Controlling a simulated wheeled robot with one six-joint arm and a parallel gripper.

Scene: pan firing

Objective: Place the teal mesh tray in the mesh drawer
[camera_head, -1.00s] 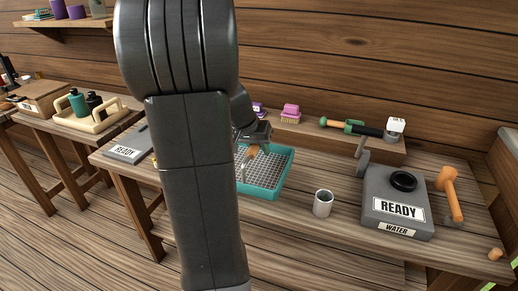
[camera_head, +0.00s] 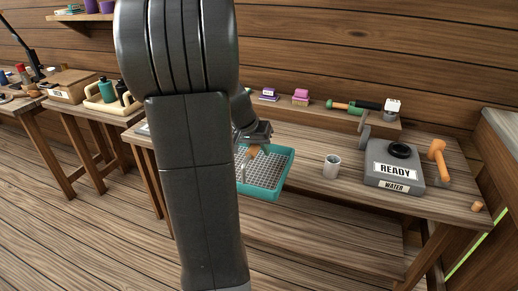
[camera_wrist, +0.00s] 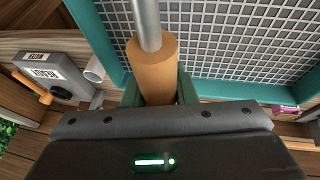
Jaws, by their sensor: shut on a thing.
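The teal mesh tray (camera_head: 284,172) has a teal rim and a grey wire grid. In the head view it is in the middle, held level in front of the bench edge, partly hidden by my arm. My gripper (camera_head: 254,150) is above it. In the wrist view my gripper (camera_wrist: 160,88) is shut on the tray's orange-brown handle (camera_wrist: 153,65), which has a metal rod running from it toward the mesh. The tray's rim (camera_wrist: 110,50) and grid fill the top of the wrist view. I cannot make out a mesh drawer in either view.
Another table (camera_head: 85,112) with a bottle caddy (camera_head: 108,100) stands left. Floor in front is open.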

